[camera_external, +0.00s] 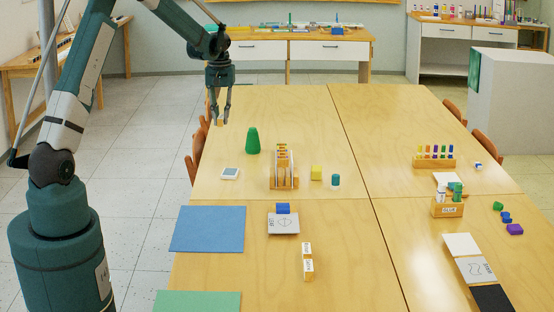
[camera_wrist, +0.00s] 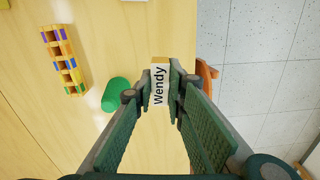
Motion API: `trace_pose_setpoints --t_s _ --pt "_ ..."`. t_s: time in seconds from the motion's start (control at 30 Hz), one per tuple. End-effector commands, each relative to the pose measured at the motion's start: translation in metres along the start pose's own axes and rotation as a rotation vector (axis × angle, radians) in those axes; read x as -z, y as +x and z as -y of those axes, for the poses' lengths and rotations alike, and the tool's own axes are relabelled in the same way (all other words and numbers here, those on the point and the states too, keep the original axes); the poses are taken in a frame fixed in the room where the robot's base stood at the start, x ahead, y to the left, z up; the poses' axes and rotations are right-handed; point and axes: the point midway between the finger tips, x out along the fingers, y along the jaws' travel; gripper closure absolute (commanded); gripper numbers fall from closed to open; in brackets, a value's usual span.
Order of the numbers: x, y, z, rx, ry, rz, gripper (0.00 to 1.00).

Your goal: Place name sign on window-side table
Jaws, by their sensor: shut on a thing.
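A name sign (camera_wrist: 160,85), a small wooden block with a white face reading "Wendy", is between the fingers of my gripper (camera_wrist: 161,92) in the wrist view. My gripper is shut on it. In the outside view my gripper (camera_external: 220,119) points down above the left edge of the joined wooden tables (camera_external: 290,110), and the sign shows only as a small tan piece at the fingertips. I cannot tell which table is window-side, as no window is in view. Two similar small name signs (camera_external: 308,260) stand on the near-left table.
A chair (camera_external: 197,150) is at the left edge. The far tabletops are mostly clear.

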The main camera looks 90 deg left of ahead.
Motion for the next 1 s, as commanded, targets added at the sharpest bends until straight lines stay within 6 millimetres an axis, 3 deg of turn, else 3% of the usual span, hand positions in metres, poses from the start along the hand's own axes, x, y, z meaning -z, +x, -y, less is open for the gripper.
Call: trace_pose_setpoints --t_s 0.03,0.37,1.0 --pt "0.0 -0.01 0.0 0.0 0.0 0.0 0.94" --pt "-0.041 -0.006 -0.064 0.0 -0.002 0.0 0.94" --pt "-0.172 -0.007 -0.213 0.0 -0.02 0.001 0.94"
